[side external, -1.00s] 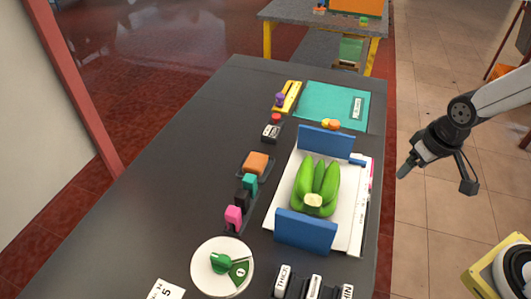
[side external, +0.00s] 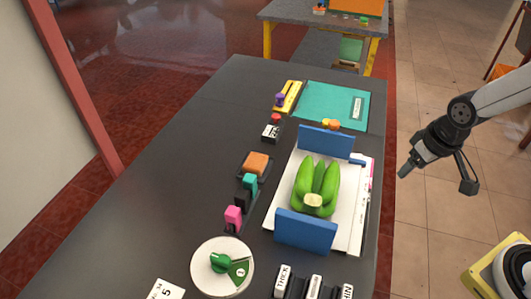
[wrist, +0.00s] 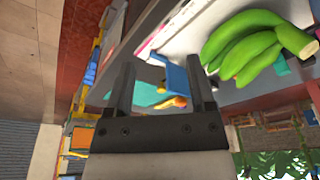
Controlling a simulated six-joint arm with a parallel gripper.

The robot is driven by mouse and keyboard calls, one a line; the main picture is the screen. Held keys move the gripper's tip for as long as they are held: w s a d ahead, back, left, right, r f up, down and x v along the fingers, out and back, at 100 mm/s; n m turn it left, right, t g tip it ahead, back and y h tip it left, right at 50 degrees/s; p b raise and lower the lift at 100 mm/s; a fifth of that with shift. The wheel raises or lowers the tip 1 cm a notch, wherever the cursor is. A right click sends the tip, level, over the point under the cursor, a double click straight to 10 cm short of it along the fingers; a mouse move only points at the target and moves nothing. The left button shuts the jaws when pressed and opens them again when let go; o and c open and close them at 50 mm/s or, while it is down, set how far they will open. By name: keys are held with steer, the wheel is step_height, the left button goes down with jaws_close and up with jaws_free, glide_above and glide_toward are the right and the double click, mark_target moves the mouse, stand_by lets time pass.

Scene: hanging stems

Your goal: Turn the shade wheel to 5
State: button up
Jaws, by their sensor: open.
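The shade wheel (side external: 205,281) is a round white disc lying at the near end of the dark table. It carries a green knob (side external: 220,262) in its middle and a green wedge with a small pale round window (side external: 240,270), whose figure is too small to read surely. A white card (side external: 168,289) in front of it shows a 5 and is cut off by the picture edge. My gripper (side external: 405,172) is off the table's right side, far from the wheel. In the wrist view, its two fingers (wrist: 160,82) stand apart with nothing held. The wheel is not in that view.
Green bananas (side external: 316,184) lie on a white board between two blue blocks (side external: 306,232). Pink, black and teal pieces and an orange block (side external: 256,163) stand left of them. Labelled black switches (side external: 313,287) lie right of the wheel. The table's left side is bare.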

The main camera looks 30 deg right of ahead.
steer(key=shift+w+v, duration=0.2)
steer(key=shift+v, duration=0.65)
steer(key=shift+w+v, duration=0.2)
steer(key=shift+v, duration=0.65)
steer(key=shift+w+v, duration=0.2)
steer(key=shift+v, duration=0.7)
steer(key=w+a+n+y, duration=0.1)
steer(key=w+a+n, duration=0.3)
steer(key=a+n, duration=0.85)
steer(key=w+a+n+y, duration=0.1)
steer(key=w+a+n, duration=0.2)
steer(key=a+n, duration=0.9)
steer(key=s+a+n+y, duration=0.1)
steer(key=s+a+n, duration=0.1)
steer(key=a+n, duration=0.65)
steer(key=s+a+n, duration=0.3)
steer(key=a+n, duration=0.3)
steer(key=n, duration=0.6)
steer(key=shift+t, duration=0.3)
step_height(320, 180, down, 9)
steer(key=shift+a+f, duration=0.1)
steer(key=shift+w+f, duration=0.1)
steer(key=shift+f, duration=0.05)
